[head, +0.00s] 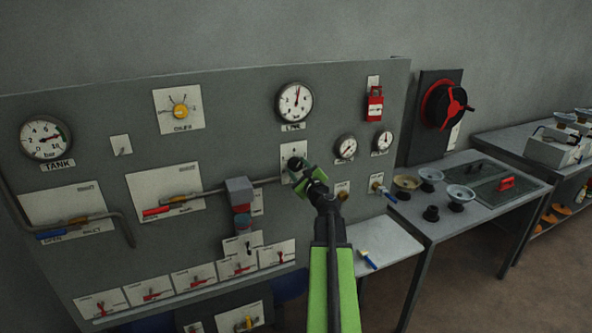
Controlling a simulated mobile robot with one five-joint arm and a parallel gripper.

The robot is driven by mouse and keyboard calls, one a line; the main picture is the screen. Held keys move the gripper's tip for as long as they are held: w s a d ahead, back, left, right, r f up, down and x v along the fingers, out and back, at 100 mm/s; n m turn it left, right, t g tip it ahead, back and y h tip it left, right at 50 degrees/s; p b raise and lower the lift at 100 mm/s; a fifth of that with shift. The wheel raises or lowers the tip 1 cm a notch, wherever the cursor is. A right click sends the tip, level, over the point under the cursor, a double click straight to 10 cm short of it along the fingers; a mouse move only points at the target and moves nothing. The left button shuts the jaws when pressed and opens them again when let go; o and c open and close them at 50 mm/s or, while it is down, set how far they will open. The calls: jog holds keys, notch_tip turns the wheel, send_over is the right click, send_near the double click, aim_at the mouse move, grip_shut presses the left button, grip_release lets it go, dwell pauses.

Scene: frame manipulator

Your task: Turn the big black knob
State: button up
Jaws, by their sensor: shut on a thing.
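The big black knob (295,162) sits on a pale plate on the grey panel, right of the panel's middle and below the gauge marked LINE. My gripper (301,171) is at the knob and shut on it. The gripper and wrist cover much of the knob and the plate's lower part. The knob's pointer and markings cannot be read here. My green and black arm (331,270) reaches up to the panel from the bottom of the picture.
Left of the knob, a pipe runs to a grey box (239,190) on the panel. Small gauges (345,147) and a red padlock-like tag (375,105) are to its right. A small shelf (378,248) and a table with bowls (460,193) stand at right.

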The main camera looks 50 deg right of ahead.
jog(key=m, duration=0.4)
jog(key=shift+w+a+m, duration=0.1)
jog(key=shift+a+m, duration=0.05)
jog(key=shift+m, duration=0.15)
dwell(0.5)
jog(key=o, duration=1.4)
jog(key=shift+c, duration=0.2)
